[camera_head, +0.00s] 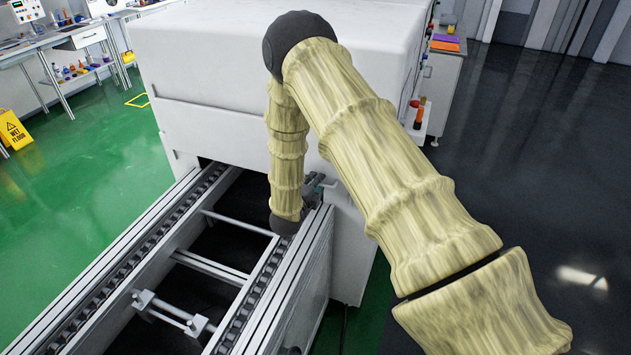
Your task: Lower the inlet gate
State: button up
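The white housing of the machine (205,60) stands over the far end of the conveyor (160,245). Its front face has a lower white panel (208,132) above the dark opening where the conveyor runs in. I cannot tell which part is the inlet gate, or how high it stands. My arm hides the right part of this front. My arm bends down to a dark wrist end over the conveyor's right rail. Small grey-green parts (314,187) show just right of it, near the housing's corner. They may be my gripper, but its fingers cannot be made out.
The conveyor's two chain rails and cross bars run toward the lower left. A shelf with bottles (417,115) is at the housing's right side. A wet floor sign (14,129) and a workbench (65,45) stand at left. Floor at right is clear.

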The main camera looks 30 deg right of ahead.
jog(key=shift+w+d+f, duration=0.1)
jog(key=shift+d, duration=0.05)
grip_shut()
